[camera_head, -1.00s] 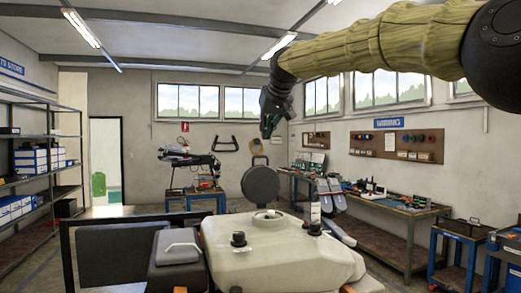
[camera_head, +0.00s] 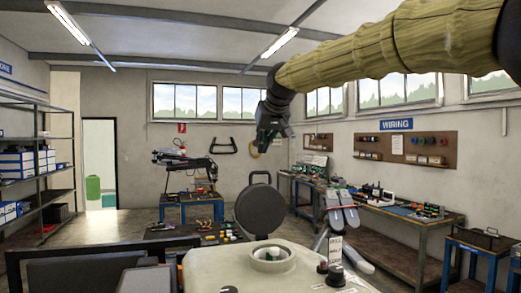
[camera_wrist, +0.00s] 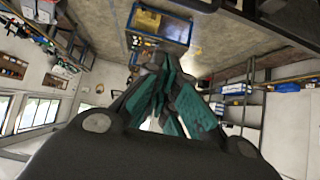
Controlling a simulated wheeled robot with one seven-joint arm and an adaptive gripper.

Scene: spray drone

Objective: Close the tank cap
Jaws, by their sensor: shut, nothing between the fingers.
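The tank cap (camera_head: 259,210) is a round dark grey lid in the head view. It stands upright, tilted open, behind the filler opening (camera_head: 270,258) of the white tank (camera_head: 235,272). The opening is a pale ring with something green and dark showing inside it. My gripper (camera_head: 264,148) hangs from the arm above the cap in the picture, apart from it and pointing down. In the wrist view its teal and dark fingers (camera_wrist: 170,112) are together with nothing between them. The cap does not show clearly in the wrist view.
Dark knobs (camera_head: 335,275) and a folded grey drone arm (camera_head: 345,215) are right of the opening. A black frame bar (camera_head: 100,250) is at the left. Workbenches (camera_head: 400,228) line the right wall and shelves (camera_head: 40,165) the left. The air around the cap looks clear.

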